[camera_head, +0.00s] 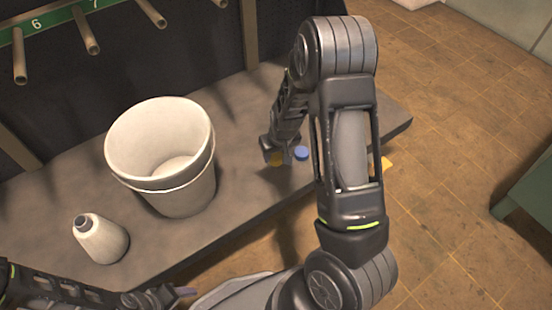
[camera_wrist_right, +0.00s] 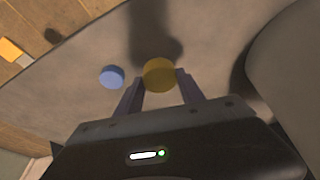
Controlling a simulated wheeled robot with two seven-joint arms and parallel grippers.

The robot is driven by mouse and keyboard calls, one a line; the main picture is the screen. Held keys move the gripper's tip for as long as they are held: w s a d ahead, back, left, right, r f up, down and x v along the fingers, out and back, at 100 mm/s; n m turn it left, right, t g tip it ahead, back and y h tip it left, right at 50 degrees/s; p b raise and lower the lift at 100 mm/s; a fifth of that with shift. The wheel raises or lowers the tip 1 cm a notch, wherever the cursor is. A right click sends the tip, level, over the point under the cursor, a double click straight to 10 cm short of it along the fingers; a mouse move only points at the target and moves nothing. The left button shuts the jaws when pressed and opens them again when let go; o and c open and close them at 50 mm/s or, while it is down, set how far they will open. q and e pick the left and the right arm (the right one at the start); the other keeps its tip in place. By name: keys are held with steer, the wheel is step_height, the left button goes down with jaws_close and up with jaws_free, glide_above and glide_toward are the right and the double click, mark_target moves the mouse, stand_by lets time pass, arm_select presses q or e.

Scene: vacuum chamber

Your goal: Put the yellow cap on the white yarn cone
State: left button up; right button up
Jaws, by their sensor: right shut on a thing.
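The yellow cap (camera_wrist_right: 159,74) is between the fingertips of my right gripper (camera_wrist_right: 160,84) in the right wrist view. In the head view the cap (camera_head: 277,159) is partly hidden by my right gripper (camera_head: 285,158), which is low over the right part of the grey table. I cannot tell whether the cap still touches the table. The white yarn cone (camera_head: 101,238) stands upright at the table's front left, with a grey tip on top. My left gripper (camera_head: 172,293) is at the bottom left, near the table's front edge; its fingers are hard to make out.
A blue cap (camera_head: 301,153) lies just beside my right gripper; it also shows in the right wrist view (camera_wrist_right: 112,77). A large white bucket (camera_head: 187,196) stands on the table (camera_head: 236,195) between the cone and my right gripper. A rack with numbered pegs (camera_head: 60,20) is behind.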

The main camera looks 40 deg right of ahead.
mark_target(275, 156)
step_height(275, 156, up, 3)
steer(key=shift+p, duration=0.35)
stand_by(1.1)
steer(key=shift+s+a, duration=0.15)
steer(key=shift+s, duration=0.2)
steer(key=w+a+r, duration=0.2)
steer(key=a+r, duration=0.3)
steer(key=r, duration=0.3)
steer(key=w+a+r+n, duration=0.1)
steer(key=w+a+r, duration=0.1)
steer(key=a+r, duration=0.4)
steer(key=w+a+r+n, duration=0.1)
steer(key=w+a+r, duration=0.2)
steer(key=r, duration=0.8)
steer(key=a, duration=0.2)
steer(key=shift+a+r+y, duration=0.3)
steer(key=shift+a+r, duration=0.05)
steer(key=shift+a, duration=0.05)
